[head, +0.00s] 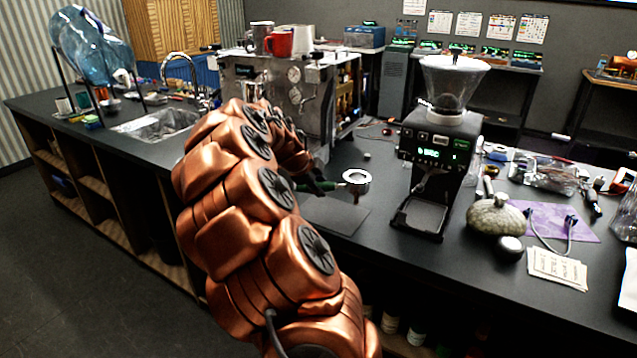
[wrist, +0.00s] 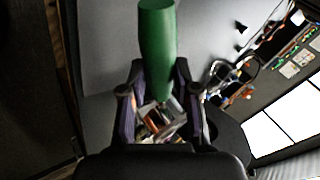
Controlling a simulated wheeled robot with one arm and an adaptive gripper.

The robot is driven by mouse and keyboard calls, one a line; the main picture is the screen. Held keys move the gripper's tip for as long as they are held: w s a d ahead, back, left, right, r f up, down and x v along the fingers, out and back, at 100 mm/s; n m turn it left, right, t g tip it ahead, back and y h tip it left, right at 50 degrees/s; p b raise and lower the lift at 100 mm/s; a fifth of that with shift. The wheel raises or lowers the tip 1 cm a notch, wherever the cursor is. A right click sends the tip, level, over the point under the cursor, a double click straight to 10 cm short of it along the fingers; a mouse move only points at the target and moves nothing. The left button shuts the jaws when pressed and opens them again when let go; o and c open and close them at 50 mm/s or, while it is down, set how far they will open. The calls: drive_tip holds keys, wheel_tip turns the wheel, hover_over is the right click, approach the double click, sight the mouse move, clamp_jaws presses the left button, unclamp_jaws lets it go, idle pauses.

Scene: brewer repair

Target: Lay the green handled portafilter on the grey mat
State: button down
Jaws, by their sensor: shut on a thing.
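The portafilter (head: 356,177) shows its metal ring to the right of my gripper in the head view. Its green handle (wrist: 157,45) fills the upper middle of the wrist view, between the two fingers. My gripper (wrist: 159,72) is shut on this handle; in the head view my gripper (head: 316,182) is partly hidden behind my copper arm. The grey mat (head: 338,216) lies flat on the dark counter, just below and in front of the portafilter in the picture. The portafilter appears held over the mat's back part; its exact height is unclear. My arm covers the mat's left side.
A coffee grinder (head: 440,150) stands right of the mat. The espresso machine (head: 290,90) stands behind my arm, with a red mug (head: 278,44) on top. A stone-like round item (head: 494,215) and a purple cloth (head: 556,221) lie farther right. The counter's front edge is close to the mat.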

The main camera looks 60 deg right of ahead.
drive_tip(key=shift+f, duration=2.25)
drive_tip(key=shift+f+b, duration=0.65)
drive_tip(key=shift+f, duration=0.05)
drive_tip(key=c, duration=0.8)
unclamp_jaws()
drive_tip(key=shift+o, duration=0.2)
drive_tip(key=shift+r, duration=0.1)
